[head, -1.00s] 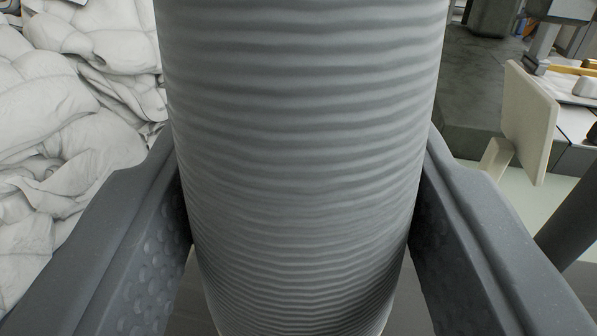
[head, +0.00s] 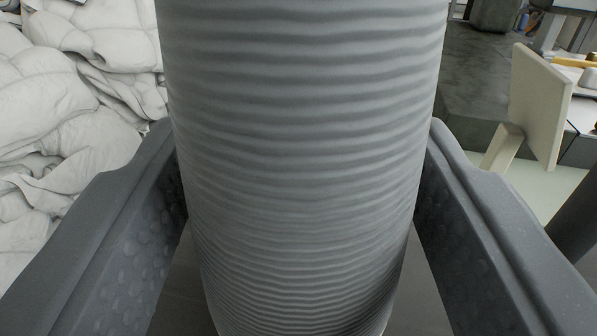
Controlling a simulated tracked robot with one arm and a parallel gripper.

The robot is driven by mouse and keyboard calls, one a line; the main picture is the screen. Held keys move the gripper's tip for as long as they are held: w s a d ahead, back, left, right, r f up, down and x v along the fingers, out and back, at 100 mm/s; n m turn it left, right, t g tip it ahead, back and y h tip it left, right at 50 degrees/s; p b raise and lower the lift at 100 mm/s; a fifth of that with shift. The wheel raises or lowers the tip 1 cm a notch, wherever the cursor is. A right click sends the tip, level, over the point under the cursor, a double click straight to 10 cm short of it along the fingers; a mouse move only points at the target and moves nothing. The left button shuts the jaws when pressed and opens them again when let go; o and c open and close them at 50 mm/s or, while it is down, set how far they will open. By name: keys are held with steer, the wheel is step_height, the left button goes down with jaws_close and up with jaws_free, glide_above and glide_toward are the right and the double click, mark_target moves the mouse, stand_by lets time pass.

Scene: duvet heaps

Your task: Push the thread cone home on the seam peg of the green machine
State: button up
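The thread cone (head: 305,150), ribbed and grey, fills the middle of the head view. It stands close to the camera and narrows downward in the picture; its top is cut off by the frame. My gripper (head: 300,190) has one dark grey finger on each side of the cone. The fingers are spread a little, with dimpled inner faces showing. The seam peg is not visible, and I cannot pick out the green machine for certain.
White duvet heaps (head: 70,130) fill the left side. At the right are a beige panel (head: 538,105) on a bracket, a dark grey-green block (head: 475,85) and a pale green surface (head: 545,188). A dark post (head: 578,215) stands at the right edge.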

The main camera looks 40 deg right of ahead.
steer(key=shift+o, duration=1.3)
steer(key=v, duration=1.3)
steer(key=shift+s+a, duration=0.2)
steer(key=shift+s, duration=0.1)
